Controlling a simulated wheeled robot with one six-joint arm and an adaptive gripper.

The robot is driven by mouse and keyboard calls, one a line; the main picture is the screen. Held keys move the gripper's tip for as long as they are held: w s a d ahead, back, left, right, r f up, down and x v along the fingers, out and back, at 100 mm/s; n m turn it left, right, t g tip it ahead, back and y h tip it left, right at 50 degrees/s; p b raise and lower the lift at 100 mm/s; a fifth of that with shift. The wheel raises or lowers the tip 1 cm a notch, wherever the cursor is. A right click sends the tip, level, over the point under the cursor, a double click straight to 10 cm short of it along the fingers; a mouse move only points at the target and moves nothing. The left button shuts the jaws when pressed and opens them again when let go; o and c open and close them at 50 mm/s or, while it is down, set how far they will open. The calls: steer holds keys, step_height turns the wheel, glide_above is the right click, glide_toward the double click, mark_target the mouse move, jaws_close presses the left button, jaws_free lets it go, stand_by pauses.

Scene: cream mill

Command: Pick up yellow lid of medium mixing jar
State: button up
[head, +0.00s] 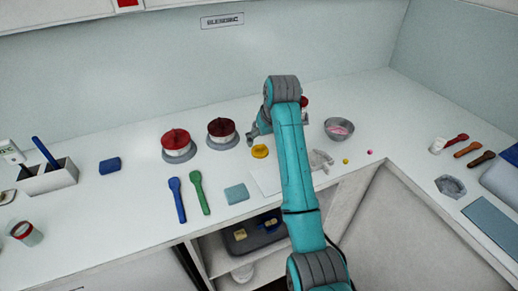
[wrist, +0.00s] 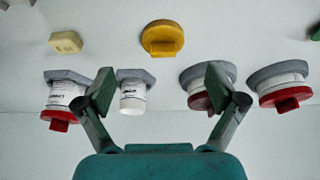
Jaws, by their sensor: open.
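The yellow lid (head: 260,151) is round and lies flat on the white counter, in front of the row of jars. In the wrist view the yellow lid (wrist: 162,38) is at top centre, with a raised grip across it. My gripper (wrist: 161,90) is open and empty, and the lid is beyond its fingertips, between their lines and apart from them. In the head view the gripper (head: 257,130) is partly hidden by my arm, just behind the lid. A white jar without a lid (wrist: 132,95) stands on a grey base beside the left finger.
Red-lidded jars (head: 177,145) (head: 222,133) stand left of my gripper. Another red-lidded jar (wrist: 62,97) is at left in the wrist view. A bowl (head: 339,129) with pink contents stands right of my arm. Blue and green spatulas (head: 197,190) lie front left.

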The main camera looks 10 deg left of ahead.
mark_target(260, 146)
steer(key=shift+a+x, duration=0.15)
steer(key=shift+x, duration=1.45)
steer(key=shift+a+x, duration=0.2)
steer(key=shift+x, duration=1.4)
steer(key=shift+r, duration=0.1)
steer(key=c, duration=0.9)
